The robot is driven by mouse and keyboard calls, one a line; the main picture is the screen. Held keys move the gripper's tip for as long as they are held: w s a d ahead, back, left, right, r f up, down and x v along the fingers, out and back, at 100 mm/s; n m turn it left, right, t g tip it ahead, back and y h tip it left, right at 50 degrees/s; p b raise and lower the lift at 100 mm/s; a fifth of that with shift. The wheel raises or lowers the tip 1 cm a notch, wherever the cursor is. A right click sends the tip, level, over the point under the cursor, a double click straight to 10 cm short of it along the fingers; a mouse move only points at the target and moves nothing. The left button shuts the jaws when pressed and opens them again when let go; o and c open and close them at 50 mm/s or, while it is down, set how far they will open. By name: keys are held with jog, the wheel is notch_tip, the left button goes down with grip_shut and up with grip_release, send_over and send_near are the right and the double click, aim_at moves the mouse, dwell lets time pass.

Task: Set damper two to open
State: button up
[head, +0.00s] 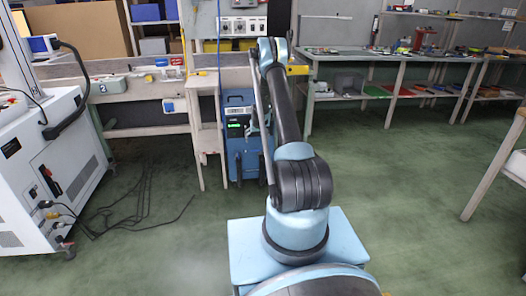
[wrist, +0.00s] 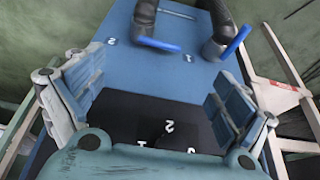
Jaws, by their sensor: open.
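The blue machine (head: 236,103) stands on the floor, with a small green display lit on its front. In the wrist view its blue panel (wrist: 150,75) carries two black pipes, each with a blue lever. The lever near the "2" mark (wrist: 157,44) lies nearly crosswise to its pipe. The lever near the "1" mark (wrist: 236,42) is slanted. My gripper (wrist: 160,88) is open and empty above the panel, its fingers wide apart and clear of both levers. In the head view my arm hides the gripper.
In the wrist view a black area (wrist: 150,118) with white numerals lies between the fingers. A wooden stand (head: 207,130) is close left of the machine. A white cabinet (head: 55,150) stands at left, with cables (head: 140,205) on the floor. Shelves (head: 395,75) line the back right.

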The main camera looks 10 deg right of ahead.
jog(key=x, duration=1.1)
jog(key=shift+w+f, duration=0.1)
